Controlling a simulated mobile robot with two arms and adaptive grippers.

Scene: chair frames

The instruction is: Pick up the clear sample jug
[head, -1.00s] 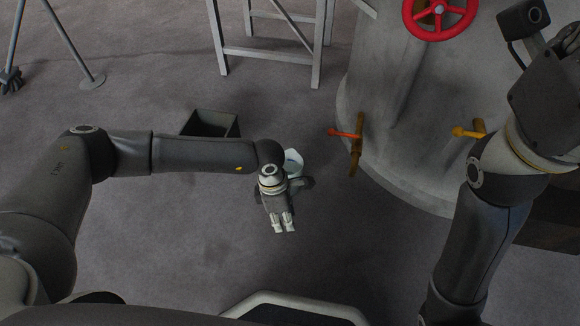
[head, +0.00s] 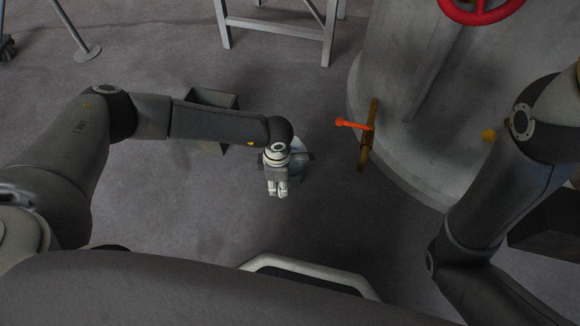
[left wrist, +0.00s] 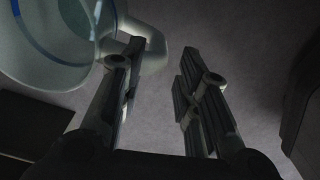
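The clear sample jug (head: 298,168) is mostly hidden behind my left gripper in the head view; a pale, bluish curved part shows beside it. In the left wrist view the jug (left wrist: 60,72) fills the upper left, see-through with a blue band, its handle (left wrist: 155,48) reaching right. My left gripper (head: 277,192) points down over the floor. In the left wrist view the gripper (left wrist: 157,65) is open, with bare floor between its fingers. The left finger overlaps the handle's near end; whether it touches I cannot tell. My right gripper is outside the head view.
A dark open bin (head: 212,98) stands behind my left arm. A large grey tank (head: 415,95) with an orange-handled tap (head: 354,125) and red wheel (head: 484,8) stands right. A metal stand (head: 276,28) is at the back. The floor in front of the gripper is clear.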

